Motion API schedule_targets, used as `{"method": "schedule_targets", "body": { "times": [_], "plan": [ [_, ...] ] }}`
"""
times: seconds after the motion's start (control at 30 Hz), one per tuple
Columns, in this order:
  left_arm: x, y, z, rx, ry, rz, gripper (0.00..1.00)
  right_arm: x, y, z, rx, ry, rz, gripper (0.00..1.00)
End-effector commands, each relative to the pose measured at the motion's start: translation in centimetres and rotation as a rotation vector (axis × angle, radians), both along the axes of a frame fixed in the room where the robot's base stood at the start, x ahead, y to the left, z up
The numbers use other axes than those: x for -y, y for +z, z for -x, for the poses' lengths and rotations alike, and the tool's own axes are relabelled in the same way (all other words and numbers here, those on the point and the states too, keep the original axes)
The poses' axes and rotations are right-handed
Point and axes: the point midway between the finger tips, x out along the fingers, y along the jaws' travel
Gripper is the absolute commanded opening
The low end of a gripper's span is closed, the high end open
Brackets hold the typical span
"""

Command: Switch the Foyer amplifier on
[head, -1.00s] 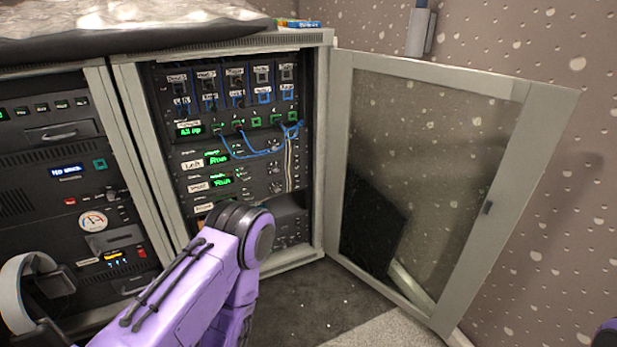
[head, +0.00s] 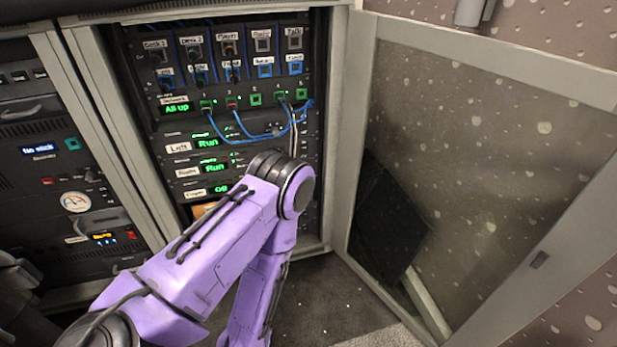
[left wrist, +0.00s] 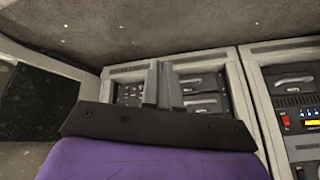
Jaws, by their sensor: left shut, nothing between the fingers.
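The Foyer amplifier is the lowest of three amplifier units in the open rack. Its label (head: 193,194) is small, and its green display (head: 221,189) appears to read Off. My purple left arm covers the right part of its front, so any switch there is hidden. In the head view my left gripper is hidden behind the arm. In the left wrist view my left gripper (left wrist: 163,85) is shut and empty, its fingers pointing towards the rack front. I cannot tell whether it touches anything. My right gripper is in neither view.
The two amplifiers above show Run (head: 208,143). Blue patch cables (head: 240,138) hang in front of the rack's right side. The glazed rack door (head: 480,170) stands open at the right. Another rack (head: 75,190) stands at the left. Dark floor (head: 330,295) lies clear in front.

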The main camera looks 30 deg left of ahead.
Motion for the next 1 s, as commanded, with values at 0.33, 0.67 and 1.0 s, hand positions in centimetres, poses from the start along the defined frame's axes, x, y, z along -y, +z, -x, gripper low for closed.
{"method": "schedule_targets", "body": {
  "times": [0.33,0.67,1.0],
  "plan": [
    [-0.8,4.9,-25.7,0.215,-0.558,-0.979,0.00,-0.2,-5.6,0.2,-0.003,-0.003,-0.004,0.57],
    [-1.1,13.8,-33.6,-0.121,-0.497,-1.544,0.00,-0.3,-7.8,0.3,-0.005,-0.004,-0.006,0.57],
    [-1.1,14.5,-33.8,-0.158,-0.493,-1.568,0.00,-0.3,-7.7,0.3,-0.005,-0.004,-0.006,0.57]
  ]
}}
